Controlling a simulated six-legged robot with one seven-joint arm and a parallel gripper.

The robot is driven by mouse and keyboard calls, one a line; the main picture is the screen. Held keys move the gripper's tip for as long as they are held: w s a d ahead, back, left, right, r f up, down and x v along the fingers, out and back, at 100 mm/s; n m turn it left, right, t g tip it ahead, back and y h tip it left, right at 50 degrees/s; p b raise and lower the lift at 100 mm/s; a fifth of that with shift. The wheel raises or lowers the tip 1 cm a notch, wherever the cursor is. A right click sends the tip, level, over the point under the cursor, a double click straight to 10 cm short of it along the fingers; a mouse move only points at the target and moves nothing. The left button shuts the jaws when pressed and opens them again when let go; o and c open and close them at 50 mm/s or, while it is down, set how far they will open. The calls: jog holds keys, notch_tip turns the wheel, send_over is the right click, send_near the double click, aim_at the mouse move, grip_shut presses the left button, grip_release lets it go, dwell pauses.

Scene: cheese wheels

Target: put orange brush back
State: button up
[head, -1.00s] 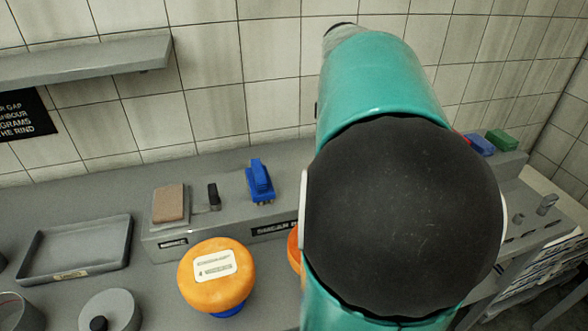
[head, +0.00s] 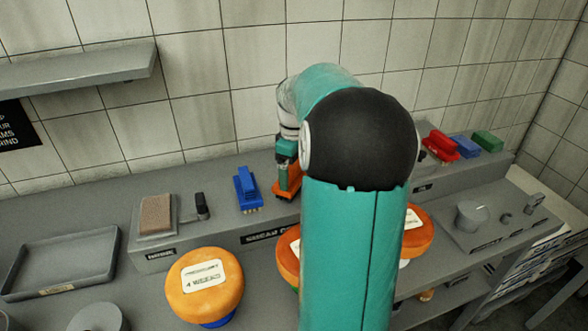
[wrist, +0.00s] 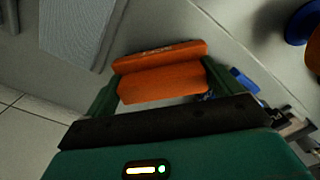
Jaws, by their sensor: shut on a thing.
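The orange brush (head: 290,182) is at the raised grey ledge, just right of a blue brush (head: 247,190). My gripper (head: 286,160) is above it and shut on it. In the wrist view the orange brush (wrist: 160,82) lies between the two dark green fingers of my gripper (wrist: 158,88). I cannot tell whether its underside touches the ledge. My arm hides the middle of the ledge (head: 258,236), whose label is partly covered.
Orange cheese wheels stand in front of the ledge, one at the left (head: 204,281) and others partly behind my arm. A red brush (head: 440,146), a blue brush (head: 464,147) and a green brush (head: 487,141) stand at the right. A grey tray (head: 60,265) is at the left.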

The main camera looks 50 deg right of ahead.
aim_at(294, 167)
jog(key=shift+f, duration=0.15)
jog(key=o, duration=0.7)
jog(key=shift+f, duration=0.1)
notch_tip(294, 167, up, 12)
jog(key=shift+w+a+r, duration=0.1)
jog(key=shift+r, duration=0.15)
jog(key=s+a+m+t+h, duration=0.1)
jog(key=a+t, duration=0.1)
jog(key=a, duration=1.7)
jog(key=s+a+f+t, duration=0.1)
jog(key=s+a+f, duration=0.1)
jog(key=a, duration=0.3)
jog(key=s+a+f+m+t, duration=0.1)
jog(key=s+a+f, duration=0.1)
jog(key=s+a, duration=0.3)
jog(key=s+a+f+m+t+y, duration=0.1)
jog(key=s+a+f, duration=0.1)
jog(key=s+a, duration=0.2)
jog(key=shift+a+f+t, duration=0.15)
jog(key=shift+a+f, duration=0.05)
jog(key=shift+a, duration=0.3)
jog(key=shift+a+f+t, duration=0.15)
jog(key=shift+a, duration=0.3)
